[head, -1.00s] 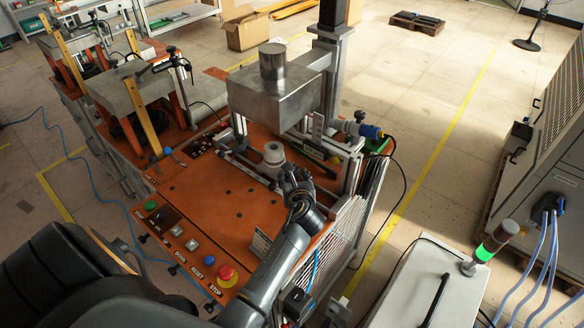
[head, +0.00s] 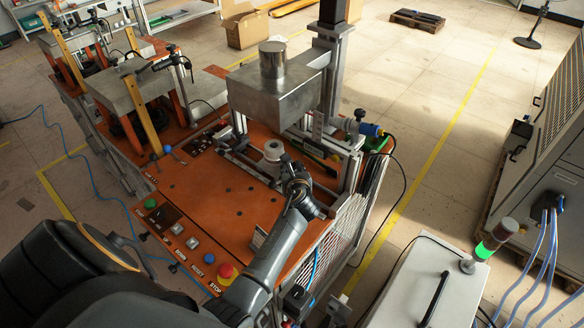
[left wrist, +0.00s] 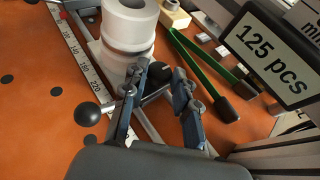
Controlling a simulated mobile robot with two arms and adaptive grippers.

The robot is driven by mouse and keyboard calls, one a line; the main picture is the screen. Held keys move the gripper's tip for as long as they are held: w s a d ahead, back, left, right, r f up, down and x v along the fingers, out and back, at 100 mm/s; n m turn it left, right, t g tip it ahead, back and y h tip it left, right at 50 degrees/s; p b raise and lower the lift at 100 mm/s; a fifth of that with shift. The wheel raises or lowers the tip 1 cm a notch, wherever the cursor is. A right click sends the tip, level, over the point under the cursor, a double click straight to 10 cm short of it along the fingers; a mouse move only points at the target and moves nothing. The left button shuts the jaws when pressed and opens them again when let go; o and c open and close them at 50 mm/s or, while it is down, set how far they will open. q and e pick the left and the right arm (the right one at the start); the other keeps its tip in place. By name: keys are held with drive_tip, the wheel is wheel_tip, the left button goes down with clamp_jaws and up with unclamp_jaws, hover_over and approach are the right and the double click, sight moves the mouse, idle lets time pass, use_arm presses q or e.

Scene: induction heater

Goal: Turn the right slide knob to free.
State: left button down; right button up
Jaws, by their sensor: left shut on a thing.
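My left gripper (head: 290,168) reaches in over the right side of the orange worktop, beside the white spool-like cylinder. The gripper also shows in the left wrist view (left wrist: 163,78), with its two fingers shut on a dark rounded knob (left wrist: 157,80), which I take as the right slide knob. The fingers partly cover this knob, so its exact setting cannot be read. The white cylinder (left wrist: 127,30) is just beyond the fingers. My right gripper is not in view.
A metal block (head: 275,95) overhangs the slide area. A scale (left wrist: 85,60) runs along the slide. A red stop button (head: 226,271) sits at the worktop's front.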

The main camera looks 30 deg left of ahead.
use_arm(q)
drive_tip(key=shift+w, duration=0.1)
drive_tip(key=shift+w+d+f+n+g+y+b, duration=0.1)
drive_tip(key=shift+n+g+y+b, duration=0.25)
drive_tip(key=shift+n+g+y, duration=0.15)
drive_tip(key=shift+w+d+n+g+y+b, duration=0.1)
drive_tip(key=shift+n+g+y+b, duration=0.25)
drive_tip(key=shift+n+y, duration=0.2)
drive_tip(key=shift+w+d+n+g+y+b, duration=0.15)
drive_tip(key=shift+n+g+y+b, duration=0.65)
drive_tip(key=shift+n+g, duration=0.45)
drive_tip(key=shift+w+n+g+b, duration=0.1)
drive_tip(key=shift+n+g+b, duration=0.4)
drive_tip(key=shift+n+g, duration=0.25)
